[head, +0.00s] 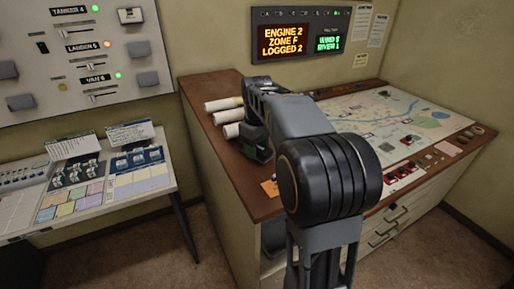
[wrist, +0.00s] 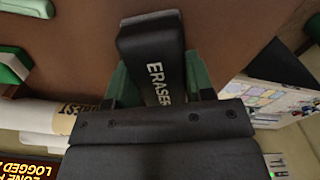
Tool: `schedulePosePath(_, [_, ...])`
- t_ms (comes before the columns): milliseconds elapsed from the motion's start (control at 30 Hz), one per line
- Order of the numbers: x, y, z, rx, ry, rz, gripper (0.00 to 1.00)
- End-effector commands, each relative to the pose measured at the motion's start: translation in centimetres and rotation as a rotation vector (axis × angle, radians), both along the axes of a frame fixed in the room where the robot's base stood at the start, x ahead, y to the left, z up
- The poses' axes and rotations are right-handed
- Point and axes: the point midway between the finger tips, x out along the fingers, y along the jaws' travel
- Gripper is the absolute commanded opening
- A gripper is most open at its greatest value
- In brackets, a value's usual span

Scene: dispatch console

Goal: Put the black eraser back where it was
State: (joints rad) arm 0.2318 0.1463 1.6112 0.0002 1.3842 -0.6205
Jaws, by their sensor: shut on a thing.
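The black eraser (wrist: 152,50), with white lettering on its side, is between the green fingers of my gripper (wrist: 155,82) in the wrist view. My gripper is shut on it. The brown top of the cabinet (wrist: 85,35) shows behind the eraser; I cannot tell whether the eraser touches it. In the head view my arm reaches over the left part of the cabinet top (head: 235,185), and my own arm hides the eraser and the fingertips.
White paper rolls (head: 224,104) lie left of my gripper. A map board (head: 395,120) covers the right of the top. A lit display (head: 300,33) hangs behind. Green objects (wrist: 25,8) lie at the wrist view's upper left. The front left strip of the top looks clear.

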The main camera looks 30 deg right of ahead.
Motion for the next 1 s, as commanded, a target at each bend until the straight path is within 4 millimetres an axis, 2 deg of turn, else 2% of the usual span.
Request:
schedulePosePath(467, [-0.02, -0.02, -0.75, 0.0, 0.0, 0.0, 0.26])
schedulePosePath(500, [-0.02, -0.02, -0.73, 0.0, 0.0, 0.0, 0.5])
schedulePosePath(700, [-0.02, -0.02, -0.68, 0.0, 0.0, 0.0, 0.69])
schedulePosePath(767, [-0.02, -0.02, -0.68, 0.0, 0.0, 0.0, 0.74])
schedulePosePath(1000, [-0.01, -0.02, -0.51, 0.0, -0.001, 0.0, 0.74])
